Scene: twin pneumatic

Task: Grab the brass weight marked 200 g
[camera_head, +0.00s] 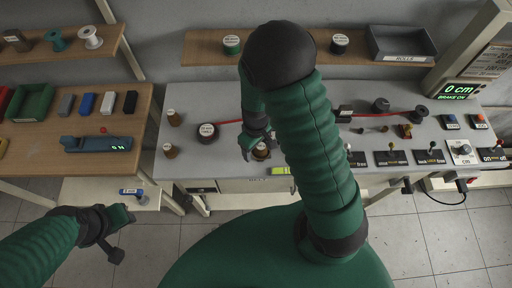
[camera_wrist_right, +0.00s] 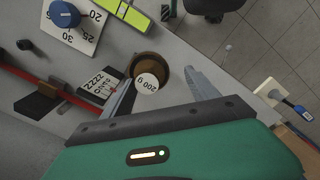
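The brass weight marked 200 g (camera_wrist_right: 148,82) stands on the grey bench, its round white label facing up in the right wrist view. My right gripper (camera_wrist_right: 162,80) is open, with one finger on each side of the weight. The weight lies closer to the left finger in that view; contact cannot be told. In the head view the right gripper (camera_head: 254,145) is over the bench, partly covering the weight (camera_head: 261,152). My left gripper (camera_head: 118,222) is at the lower left over the floor, away from the bench; its opening is unclear.
Brass weights (camera_head: 173,118) and (camera_head: 170,151) and a dark labelled weight (camera_head: 207,133) stand to the left on the bench (camera_head: 230,100). A red rod (camera_head: 372,113) and switches (camera_head: 431,157) are to the right. A side table (camera_head: 70,139) holds small blocks.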

